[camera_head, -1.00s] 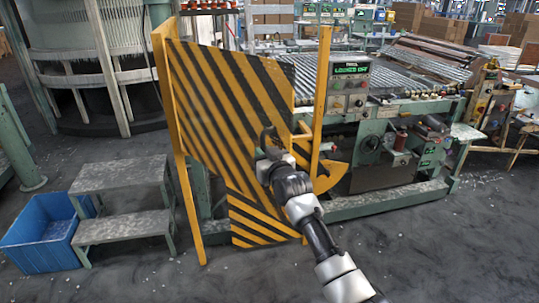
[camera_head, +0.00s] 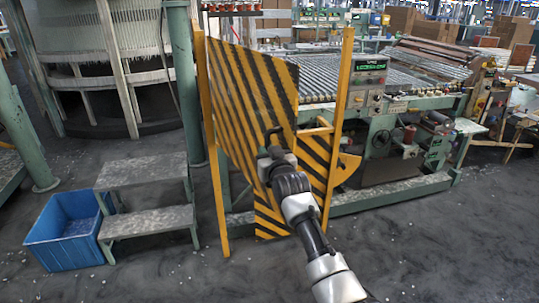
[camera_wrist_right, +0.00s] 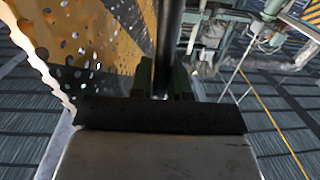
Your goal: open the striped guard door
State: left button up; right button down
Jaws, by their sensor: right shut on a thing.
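The guard door (camera_head: 250,100) is a yellow-and-black diagonally striped panel between two yellow posts. It hangs by the left post (camera_head: 215,150), and its right edge stands apart from the right post (camera_head: 338,125), angled out toward me. My right gripper (camera_head: 272,142) is at the door's free edge, shut on the dark handle (camera_head: 270,131). In the right wrist view the handle (camera_wrist_right: 168,45) is a dark upright bar between my fingers (camera_wrist_right: 163,82), with the perforated striped panel (camera_wrist_right: 95,35) to its left. My left gripper is not in view.
A step stool (camera_head: 150,215) and a blue bin (camera_head: 70,230) stand left of the door. A green roller machine with a control box (camera_head: 367,80) stands behind and to the right. The grey floor in front is mostly clear.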

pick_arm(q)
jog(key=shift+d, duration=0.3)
pick_arm(e)
jog(key=shift+r, duration=0.35)
jog(key=c, duration=1.4)
grip_release()
jog(key=shift+o, duration=1.1)
jog(key=shift+w+a+f, duration=0.1)
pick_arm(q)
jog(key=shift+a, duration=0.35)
pick_arm(e)
jog(key=shift+o, duration=0.4)
jog(key=shift+f, duration=0.15)
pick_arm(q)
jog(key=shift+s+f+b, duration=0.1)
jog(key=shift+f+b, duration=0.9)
pick_arm(e)
jog(key=v, duration=1)
jog(key=shift+s, duration=0.35)
